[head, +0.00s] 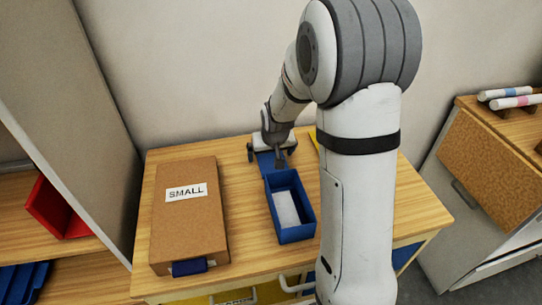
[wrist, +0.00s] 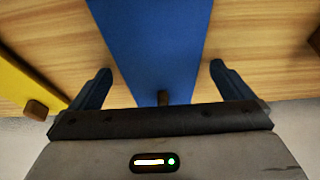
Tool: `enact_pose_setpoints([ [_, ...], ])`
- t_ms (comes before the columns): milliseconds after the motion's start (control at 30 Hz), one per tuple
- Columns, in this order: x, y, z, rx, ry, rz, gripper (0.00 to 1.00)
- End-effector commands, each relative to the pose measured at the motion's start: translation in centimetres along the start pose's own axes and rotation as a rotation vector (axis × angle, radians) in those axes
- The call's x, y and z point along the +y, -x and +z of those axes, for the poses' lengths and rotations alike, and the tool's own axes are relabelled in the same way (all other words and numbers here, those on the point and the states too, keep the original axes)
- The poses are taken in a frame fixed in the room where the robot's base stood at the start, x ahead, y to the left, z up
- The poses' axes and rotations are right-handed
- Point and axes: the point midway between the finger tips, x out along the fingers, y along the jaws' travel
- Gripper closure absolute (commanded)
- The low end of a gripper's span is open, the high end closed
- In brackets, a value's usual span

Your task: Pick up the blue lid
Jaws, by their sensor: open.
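The blue lid (wrist: 150,45) is a flat blue panel lying on the wooden table, with a small dark brown knob (wrist: 163,97) near its edge by my gripper. In the head view the lid (head: 265,161) shows just behind the open blue box (head: 297,236), partly hidden by my gripper. My gripper (wrist: 160,74) is open and empty, its two fingers on either side of the lid with bare wood between each finger and the lid's edges. It also shows in the head view (head: 267,155), low over the table's back. Whether the fingers touch the table I cannot tell.
A brown box labelled SMALL (head: 190,227) stands left on the table. A yellow piece with a brown knob (wrist: 22,85) lies left of my gripper in the wrist view. The wall is close behind the table. A red bin (head: 55,208) sits on the left shelf.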

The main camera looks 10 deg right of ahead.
Motion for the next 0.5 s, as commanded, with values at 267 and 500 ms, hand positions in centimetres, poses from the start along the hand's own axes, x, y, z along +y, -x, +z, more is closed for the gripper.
enact_pose_setpoints([
  [267, 0.04, 0.02, 0.0, 0.0, -0.001, 0.0, 0.18],
  [500, 0.07, 0.03, 0.0, 0.0, -0.001, 0.0, 0.38],
])
